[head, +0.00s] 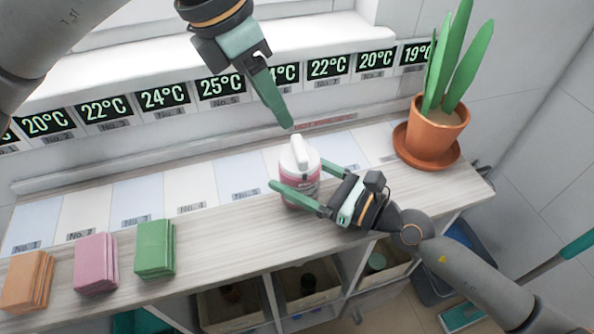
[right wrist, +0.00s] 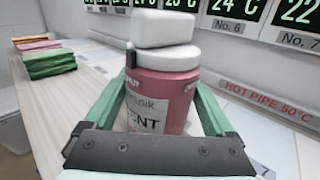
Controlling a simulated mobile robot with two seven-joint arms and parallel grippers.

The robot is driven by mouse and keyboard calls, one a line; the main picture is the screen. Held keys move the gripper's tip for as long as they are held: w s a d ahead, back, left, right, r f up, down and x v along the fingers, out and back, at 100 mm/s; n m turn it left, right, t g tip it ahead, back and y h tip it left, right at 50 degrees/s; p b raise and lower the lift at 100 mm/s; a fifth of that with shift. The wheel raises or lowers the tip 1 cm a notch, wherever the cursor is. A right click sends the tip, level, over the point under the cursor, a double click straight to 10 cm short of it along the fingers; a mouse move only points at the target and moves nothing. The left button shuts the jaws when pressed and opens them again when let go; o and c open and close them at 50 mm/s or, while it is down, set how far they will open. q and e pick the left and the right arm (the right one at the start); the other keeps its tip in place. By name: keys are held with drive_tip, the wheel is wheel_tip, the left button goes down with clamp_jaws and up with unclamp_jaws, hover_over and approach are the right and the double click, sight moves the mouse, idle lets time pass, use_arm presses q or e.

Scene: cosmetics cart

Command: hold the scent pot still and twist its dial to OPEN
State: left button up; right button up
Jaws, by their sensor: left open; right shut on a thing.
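The scent pot (head: 299,188) stands upright on the wooden cart top, pink-red with a white dial (head: 299,155) that has a raised grip bar. My right gripper (head: 298,176) is shut around its body, one finger on each side. In the right wrist view the pot (right wrist: 166,95) sits between the green fingers, its label partly hidden. A black mark (right wrist: 131,58) on the dial's left edge stands above small lettering that seems to end in "UT". My left gripper (head: 288,123) is open and empty, pointing down just above the dial, apart from it as far as I can tell.
Orange (head: 27,282), pink (head: 96,263) and green (head: 155,248) cloth stacks lie at the left. A potted plant (head: 433,135) stands at the right. Temperature displays and a hot pipe label (right wrist: 268,103) line the back. Open bins (head: 308,290) sit below the top.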

sight(300, 147)
drive_tip(key=c, duration=0.4)
use_arm(q)
drive_tip(key=shift+o, duration=0.2)
drive_tip(key=m, duration=0.2)
drive_tip(key=d+m, duration=0.1)
drive_tip(key=shift+w+r+m+y, duration=0.15)
drive_tip(key=shift+w+m+y, duration=0.15)
drive_tip(key=shift+m, duration=0.1)
use_arm(e)
drive_tip(key=shift+c, duration=0.2)
use_arm(q)
drive_tip(key=d+f+m+y, duration=0.1)
drive_tip(key=f+m, duration=0.2)
drive_tip(key=m, duration=0.2)
drive_tip(key=f+m+g+y, duration=0.1)
drive_tip(key=f+m, duration=0.2)
drive_tip(key=m, duration=0.3)
drive_tip(key=w+d+f+m+y, duration=0.1)
drive_tip(key=f+m, duration=0.2)
drive_tip(key=m, duration=0.3)
drive_tip(key=shift+w+d+f+g, duration=0.1)
drive_tip(key=shift+d+f+g, duration=0.25)
drive_tip(key=shift+g, duration=0.05)
